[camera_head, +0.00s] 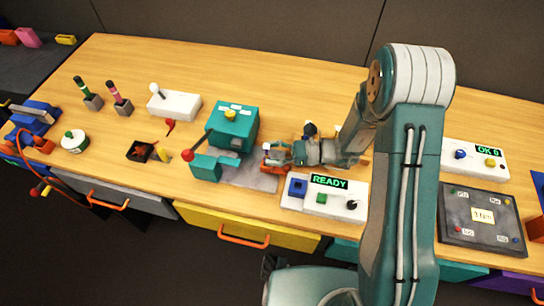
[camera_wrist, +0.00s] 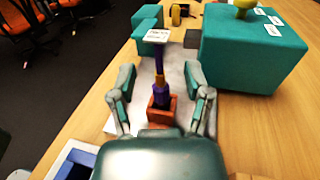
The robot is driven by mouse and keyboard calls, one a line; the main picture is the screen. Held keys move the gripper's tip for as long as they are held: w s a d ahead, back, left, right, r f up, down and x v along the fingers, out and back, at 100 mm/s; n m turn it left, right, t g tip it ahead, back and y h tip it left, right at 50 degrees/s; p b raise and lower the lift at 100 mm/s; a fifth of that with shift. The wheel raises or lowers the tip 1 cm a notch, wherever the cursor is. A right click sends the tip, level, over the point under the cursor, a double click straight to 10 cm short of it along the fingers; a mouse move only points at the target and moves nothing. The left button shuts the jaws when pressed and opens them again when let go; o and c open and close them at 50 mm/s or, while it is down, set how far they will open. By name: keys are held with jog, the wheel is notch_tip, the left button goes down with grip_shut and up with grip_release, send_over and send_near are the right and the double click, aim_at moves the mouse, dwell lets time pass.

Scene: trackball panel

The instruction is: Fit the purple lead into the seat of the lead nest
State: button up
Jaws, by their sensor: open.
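My gripper (camera_wrist: 160,78) is open, one finger on each side of the lead, with a gap visible on both sides. In the head view my gripper (camera_head: 274,158) is low over the table by an orange piece, and the lead is mostly hidden there.
A teal machine (camera_head: 233,124) with a red-knobbed lever (camera_head: 188,155) stands left of my gripper. A white READY panel (camera_head: 325,197) lies at the table's front edge. A grey plate (camera_head: 250,178) lies under the work area. Bare wood is free behind the machine.

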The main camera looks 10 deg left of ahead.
notch_tip(320, 180, up, 7)
dwell(0.3)
dwell(0.5)
jog(key=s+d+r+n+t+h, duration=0.3)
jog(key=s+d+r+n+h, duration=0.1)
jog(key=d+r+n+h, duration=0.1)
jog(key=s+d+r+n+t+h, duration=0.2)
jog(key=s+d+r+n+h, duration=0.2)
jog(key=d, duration=0.6)
jog(key=s+d+r+n+t+h, duration=0.3)
jog(key=s+d+r+n+h, duration=0.2)
jog(key=s+d+n+h, duration=0.1)
jog(key=d+n+h, duration=0.1)
jog(key=h, duration=0.1)
jog(key=shift+s+d+r+t+h, duration=0.15)
jog(key=shift+d+r+t+h, duration=0.1)
jog(key=shift+r+t+h, duration=0.05)
